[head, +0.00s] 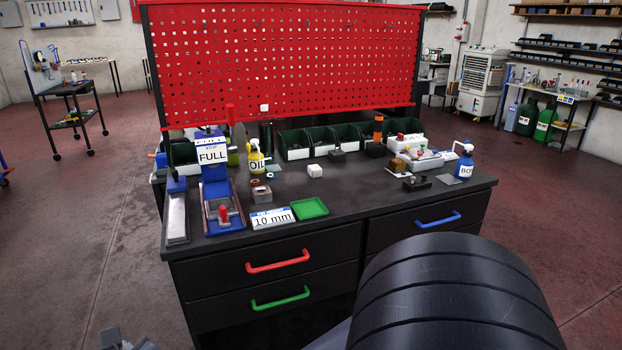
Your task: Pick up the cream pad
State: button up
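Grey parts at the bottom left edge of the head view, cut off by the frame, look like my gripper (126,341). They are low in front of the bench, well away from the cream block. Whether the fingers are open or shut does not show.
A green tray (309,208) and a "10 mm" sign (272,219) lie nearer the front edge. A yellow oil bottle (256,160) stands left of the block, with green bins (297,145) behind. Bench top right of the green tray is clear.

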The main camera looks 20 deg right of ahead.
aim_at(314, 170)
jog(key=i+l+z, duration=0.25)
jog(key=i+l, duration=0.15)
jog(key=i+l+z, duration=0.2)
jog(key=i+l, duration=0.2)
jog(key=i+l+z, duration=0.25)
jog(key=i, duration=0.25)
jog(key=i+l+z, duration=0.25)
jog(key=i, duration=0.25)
